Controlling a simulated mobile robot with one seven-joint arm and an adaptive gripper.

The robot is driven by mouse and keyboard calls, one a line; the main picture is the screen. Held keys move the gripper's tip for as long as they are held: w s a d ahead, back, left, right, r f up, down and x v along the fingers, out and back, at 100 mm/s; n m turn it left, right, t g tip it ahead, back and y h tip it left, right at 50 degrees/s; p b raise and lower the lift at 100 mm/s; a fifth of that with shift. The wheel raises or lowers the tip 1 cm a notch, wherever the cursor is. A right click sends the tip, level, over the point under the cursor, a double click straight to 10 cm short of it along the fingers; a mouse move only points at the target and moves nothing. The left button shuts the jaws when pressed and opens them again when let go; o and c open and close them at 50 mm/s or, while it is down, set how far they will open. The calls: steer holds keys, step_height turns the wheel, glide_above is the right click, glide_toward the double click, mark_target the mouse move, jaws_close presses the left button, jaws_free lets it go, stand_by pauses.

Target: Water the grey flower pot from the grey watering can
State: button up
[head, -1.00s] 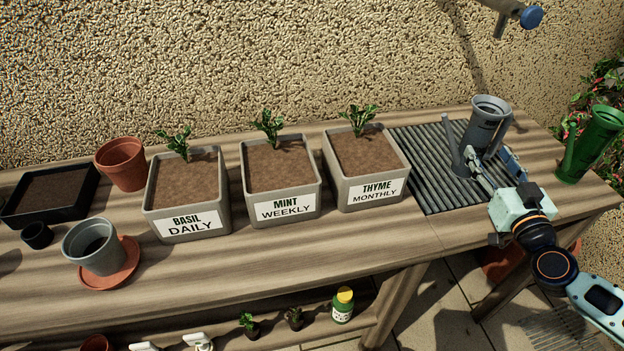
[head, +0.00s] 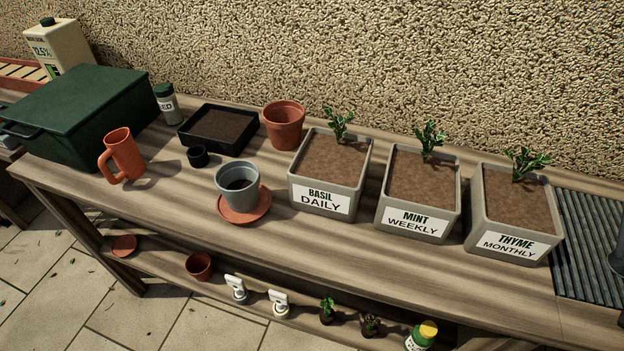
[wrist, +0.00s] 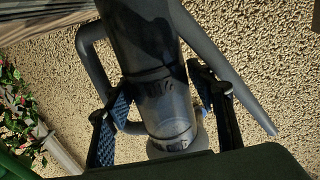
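The grey watering can (wrist: 165,95) fills the middle of the wrist view, upside down in that picture. Its handle shows on the left and its spout on the right. In the head view only a dark sliver of the can (head: 618,255) shows at the right edge, over the ribbed mat. My gripper (wrist: 160,90) has its two fingers spread on either side of the can's body; firm contact is not visible. My gripper is outside the head view. The grey flower pot (head: 238,185) stands upright on a terracotta saucer (head: 246,214), left of the basil planter.
Basil (head: 328,160), mint (head: 420,180) and thyme (head: 512,205) planters stand in a row between pot and mat (head: 590,240). An empty terracotta pot (head: 284,125), black tray (head: 217,146), orange mug (head: 122,157) and green box (head: 80,110) are nearby. The bench front is clear.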

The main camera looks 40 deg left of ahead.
steer(key=c, duration=1.2)
steer(key=shift+r+p, duration=1.7)
steer(key=shift+r, duration=0.85)
steer(key=shift+c, duration=0.2)
